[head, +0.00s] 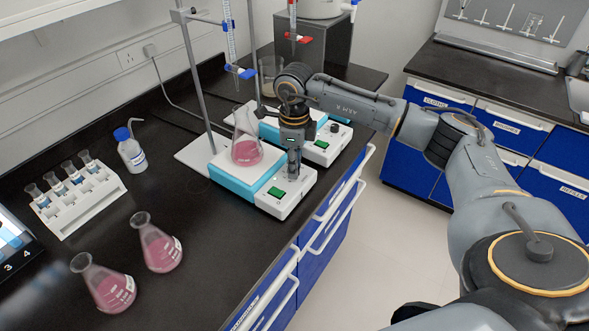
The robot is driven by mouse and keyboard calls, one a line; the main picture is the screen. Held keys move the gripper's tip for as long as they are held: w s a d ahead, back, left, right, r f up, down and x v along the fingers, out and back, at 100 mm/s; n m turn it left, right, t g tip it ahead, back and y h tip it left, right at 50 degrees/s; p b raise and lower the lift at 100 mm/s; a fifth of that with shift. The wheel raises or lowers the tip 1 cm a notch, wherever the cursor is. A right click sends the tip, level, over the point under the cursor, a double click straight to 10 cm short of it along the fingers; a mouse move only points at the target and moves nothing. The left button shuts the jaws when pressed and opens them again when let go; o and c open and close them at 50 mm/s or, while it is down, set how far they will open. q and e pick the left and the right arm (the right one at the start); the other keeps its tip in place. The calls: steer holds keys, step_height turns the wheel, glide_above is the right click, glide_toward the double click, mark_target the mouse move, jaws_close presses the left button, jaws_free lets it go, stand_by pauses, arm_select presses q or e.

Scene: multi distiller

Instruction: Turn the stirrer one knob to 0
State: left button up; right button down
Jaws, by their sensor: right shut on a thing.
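The nearer stirrer (237,185) is a white and light-blue unit with a green switch (277,193) on its front panel. A conical flask with pink liquid (247,152) stands on its plate. My right gripper (293,172) points down over the panel, to the right of the green switch. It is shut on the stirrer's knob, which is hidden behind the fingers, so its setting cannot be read. A second, similar stirrer (316,146) stands behind, with its own green switch and a dark knob (334,128) in view. My left gripper is not in view.
Stand rods with burettes (228,40) rise beside the stirrers. Two flasks of pink liquid (157,243), a blue-capped bottle (131,152) and a white rack of small flasks (82,205) stand on the left of the black bench. A tablet (15,240) is at the left edge.

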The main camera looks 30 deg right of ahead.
steer(key=shift+n+b, duration=1)
steer(key=shift+n, duration=1.2)
steer(key=c, duration=1.1)
jaws_free()
step_height(320, 180, up, 8)
steer(key=shift+f, duration=0.2)
